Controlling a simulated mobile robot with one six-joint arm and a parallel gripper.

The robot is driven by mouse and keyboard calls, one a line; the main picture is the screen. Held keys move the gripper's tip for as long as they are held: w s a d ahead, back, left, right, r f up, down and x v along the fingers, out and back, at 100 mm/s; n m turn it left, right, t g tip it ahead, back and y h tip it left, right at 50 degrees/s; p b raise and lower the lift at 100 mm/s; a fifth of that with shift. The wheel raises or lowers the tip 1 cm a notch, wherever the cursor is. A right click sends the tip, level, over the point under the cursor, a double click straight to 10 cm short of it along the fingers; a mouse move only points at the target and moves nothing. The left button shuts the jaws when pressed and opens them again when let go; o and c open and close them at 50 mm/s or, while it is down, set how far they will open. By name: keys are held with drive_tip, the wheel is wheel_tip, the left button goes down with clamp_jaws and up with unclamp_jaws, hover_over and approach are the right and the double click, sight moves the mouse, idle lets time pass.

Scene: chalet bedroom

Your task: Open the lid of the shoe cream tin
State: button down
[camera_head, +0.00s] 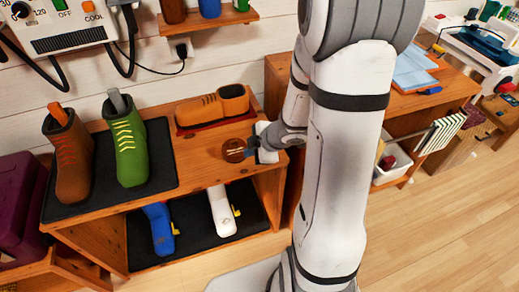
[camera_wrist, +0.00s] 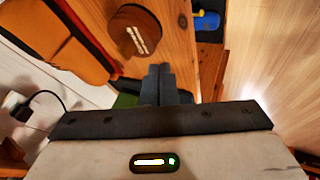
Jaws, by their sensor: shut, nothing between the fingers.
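The shoe cream tin (camera_head: 235,150) is a small round brown tin with pale lettering, standing on the wooden bench top (camera_head: 196,158). It also shows in the wrist view (camera_wrist: 134,32), just beyond my fingertips and a little to the left. Its lid appears to lie flat on it; I see no raised edge. My gripper (camera_head: 249,153) is just right of the tin in the head view, with its dark fingers together and empty. The fingers also show in the wrist view (camera_wrist: 160,70).
A brown boot (camera_head: 70,155) and a green boot (camera_head: 124,140) stand on a dark mat at left. A blue item (camera_head: 160,228) and a white item (camera_head: 221,211) lie on the shelf below.

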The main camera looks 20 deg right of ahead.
sight(232, 150)
drive_tip(key=b+x, duration=0.1)
drive_tip(key=x, duration=0.3)
drive_tip(key=shift+f+b, duration=0.25)
drive_tip(key=shift+b, duration=0.1)
drive_tip(key=w, duration=0.2)
drive_tip(key=shift+w+r+p, duration=0.15)
drive_tip(key=shift+w+p, duration=0.15)
drive_tip(key=shift+w, duration=0.8)
